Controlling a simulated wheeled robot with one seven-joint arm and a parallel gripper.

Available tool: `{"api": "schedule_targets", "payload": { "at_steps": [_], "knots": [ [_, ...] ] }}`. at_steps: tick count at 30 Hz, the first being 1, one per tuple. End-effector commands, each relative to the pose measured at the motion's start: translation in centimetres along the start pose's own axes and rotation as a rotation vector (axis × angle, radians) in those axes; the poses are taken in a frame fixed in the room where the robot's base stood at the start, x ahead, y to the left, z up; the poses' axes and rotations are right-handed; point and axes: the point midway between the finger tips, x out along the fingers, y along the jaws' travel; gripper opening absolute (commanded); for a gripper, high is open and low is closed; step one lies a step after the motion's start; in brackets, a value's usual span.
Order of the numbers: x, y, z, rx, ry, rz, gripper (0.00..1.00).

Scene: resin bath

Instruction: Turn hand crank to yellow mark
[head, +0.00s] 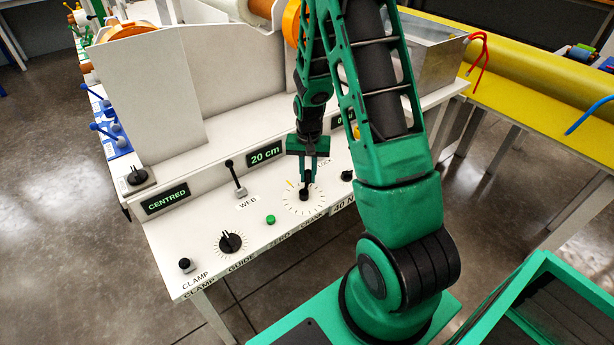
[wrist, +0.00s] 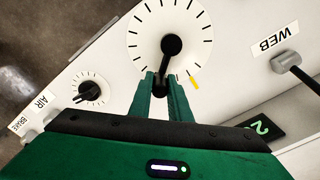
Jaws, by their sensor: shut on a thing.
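The black hand crank (wrist: 171,46) sits on a round white dial with black tick marks. It also shows in the head view (head: 304,195) on the white control panel (head: 205,275). Its arm points toward my gripper in the wrist view. My gripper (wrist: 163,80) is shut on the crank's handle end (wrist: 160,89), one green finger on each side. In the head view my gripper (head: 310,178) reaches down to the dial from above. The yellow mark (wrist: 195,83) is on the dial's rim, to the right of the fingers in the wrist view, apart from the crank arm.
The WEB lever (head: 237,181), a green button (head: 270,219) and the guide knob (head: 231,242) are left of the dial. A small black knob (head: 347,175) is to its right. A display (head: 265,153) behind reads 20 cm. A yellow-topped table (head: 500,70) stands at right.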

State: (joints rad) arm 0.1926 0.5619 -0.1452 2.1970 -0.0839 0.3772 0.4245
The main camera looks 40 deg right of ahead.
Motion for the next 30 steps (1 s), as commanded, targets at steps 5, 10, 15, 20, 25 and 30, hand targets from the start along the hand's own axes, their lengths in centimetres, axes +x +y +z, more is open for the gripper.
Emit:
{"api": "schedule_targets", "payload": {
  "at_steps": [5, 10, 15, 20, 25, 30],
  "knots": [
    [0.0, -1.0, -0.1, -0.154, 0.001, -0.001, 0.00],
    [0.0, -1.9, 0.0, -0.315, 0.003, -0.002, 0.00],
    [-0.1, -2.8, 0.2, -0.476, 0.005, -0.002, 0.00],
    [-0.1, -3.5, 0.4, -0.613, 0.006, -0.001, 0.00],
    [-0.1, -4.0, 0.7, -0.733, 0.007, -0.001, 0.00],
    [-0.1, -4.4, 1.0, -0.821, 0.008, 0.000, 0.00]
  ]
}}
